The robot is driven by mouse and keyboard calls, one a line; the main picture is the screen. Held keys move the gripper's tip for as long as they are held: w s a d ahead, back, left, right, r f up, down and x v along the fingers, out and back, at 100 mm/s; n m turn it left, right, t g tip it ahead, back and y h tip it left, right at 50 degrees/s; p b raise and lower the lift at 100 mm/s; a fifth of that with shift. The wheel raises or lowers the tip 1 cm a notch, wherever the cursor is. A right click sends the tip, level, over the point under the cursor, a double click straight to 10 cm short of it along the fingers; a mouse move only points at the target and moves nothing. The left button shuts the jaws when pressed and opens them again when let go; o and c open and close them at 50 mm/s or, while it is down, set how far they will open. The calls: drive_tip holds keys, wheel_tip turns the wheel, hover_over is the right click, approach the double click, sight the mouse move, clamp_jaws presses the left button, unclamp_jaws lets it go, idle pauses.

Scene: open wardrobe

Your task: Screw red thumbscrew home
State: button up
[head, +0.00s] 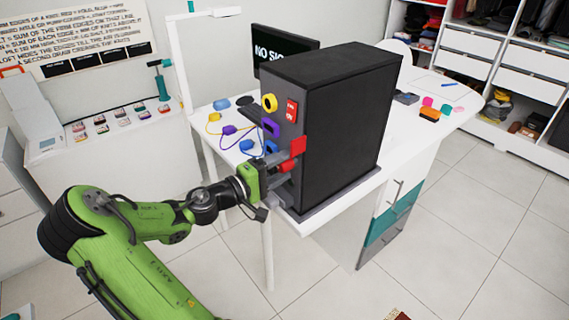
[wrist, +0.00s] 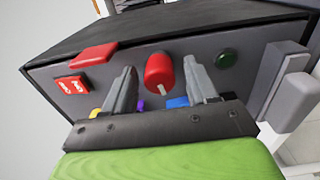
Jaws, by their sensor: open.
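The red thumbscrew (wrist: 159,70) is a rounded red knob on the dark front panel of the black computer case (head: 330,110). In the head view it is the lower red piece (head: 285,168), partly hidden by my gripper (head: 279,176). In the wrist view my gripper (wrist: 162,78) is open, with one grey finger on each side of the thumbscrew. Gaps show between the knob and both fingers. A short pale mark runs down the knob's near end. How far the screw stands out from the panel is hard to tell.
A red tab (head: 298,146) juts from the case just above the thumbscrew. Coloured cables lie on the white desk (head: 215,118). A monitor (head: 283,46) stands behind.

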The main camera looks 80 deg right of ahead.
clamp_jaws()
drive_tip(key=shift+f+m+b, duration=0.15)
drive_tip(key=shift+m+b, duration=0.25)
drive_tip(key=shift+b, duration=0.1)
drive_tip(key=m+b, duration=0.3)
drive_tip(key=shift+m+b, duration=2.6)
drive_tip(key=shift+b, duration=0.45)
drive_tip(key=m+b, duration=0.6)
drive_tip(key=b, duration=0.1)
drive_tip(key=shift+m+b, duration=0.3)
drive_tip(key=shift+b, duration=0.05)
drive_tip(key=shift+m+b, duration=0.4)
drive_tip(key=shift+m, duration=0.4)
drive_tip(key=shift+o, duration=0.4)
unclamp_jaws()
drive_tip(key=shift+c, duration=0.4)
